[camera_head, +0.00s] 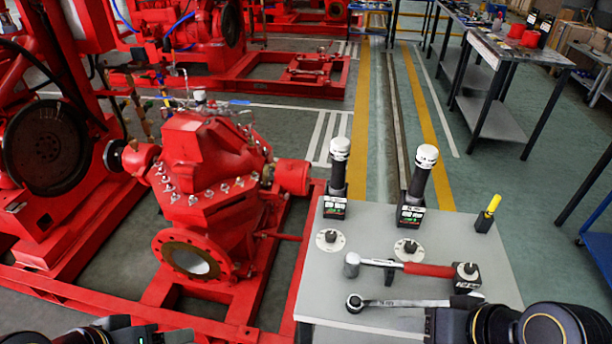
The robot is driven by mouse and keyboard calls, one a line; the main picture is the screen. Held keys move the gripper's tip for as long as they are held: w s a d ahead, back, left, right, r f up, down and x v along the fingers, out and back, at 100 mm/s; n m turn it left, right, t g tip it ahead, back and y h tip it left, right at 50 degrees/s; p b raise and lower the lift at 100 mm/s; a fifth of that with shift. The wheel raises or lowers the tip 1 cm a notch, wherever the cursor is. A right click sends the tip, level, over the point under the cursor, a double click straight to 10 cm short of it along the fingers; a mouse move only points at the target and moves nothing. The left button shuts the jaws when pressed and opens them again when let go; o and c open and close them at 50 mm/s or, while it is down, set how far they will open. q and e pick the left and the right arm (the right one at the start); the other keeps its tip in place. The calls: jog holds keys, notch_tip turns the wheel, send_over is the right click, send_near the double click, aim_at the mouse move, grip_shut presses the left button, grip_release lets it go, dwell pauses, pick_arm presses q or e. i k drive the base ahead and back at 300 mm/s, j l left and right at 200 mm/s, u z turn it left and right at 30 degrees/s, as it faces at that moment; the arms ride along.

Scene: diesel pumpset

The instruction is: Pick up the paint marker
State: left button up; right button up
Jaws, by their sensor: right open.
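The paint marker (493,204), with a yellow upper part, stands upright, slightly tilted, in a small black holder (484,222) at the right side of the grey table (340,285). My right gripper (440,322) is at the table's front right edge, low in the picture, well in front of the marker and apart from it. It is open, and its fingers are only partly seen. My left gripper (150,335) is at the bottom left edge, mostly cut off, far from the marker; its jaws cannot be made out.
Two upright black tools with white tops (338,165) (420,172) stand behind two round discs (330,240) (409,248). A red-handled hammer (415,268) and a ratchet wrench (400,302) lie nearer. A red pump (200,170) stands left of the table.

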aim_at(491, 209)
jog(key=z, duration=1.45)
jog(key=i+l, duration=0.15)
jog(key=l, duration=0.25)
jog(key=i+l+u, duration=0.1)
jog(key=l, duration=0.25)
jog(key=i+l, duration=0.1)
jog(key=l, duration=0.3)
jog(key=i+l, duration=0.25)
jog(key=i+l+u, duration=0.15)
jog(key=l, duration=0.35)
jog(key=i+l, duration=0.3)
jog(key=i+l+u, duration=0.15)
jog(key=l, duration=0.35)
jog(key=i+j, duration=0.05)
jog(key=i, duration=0.05)
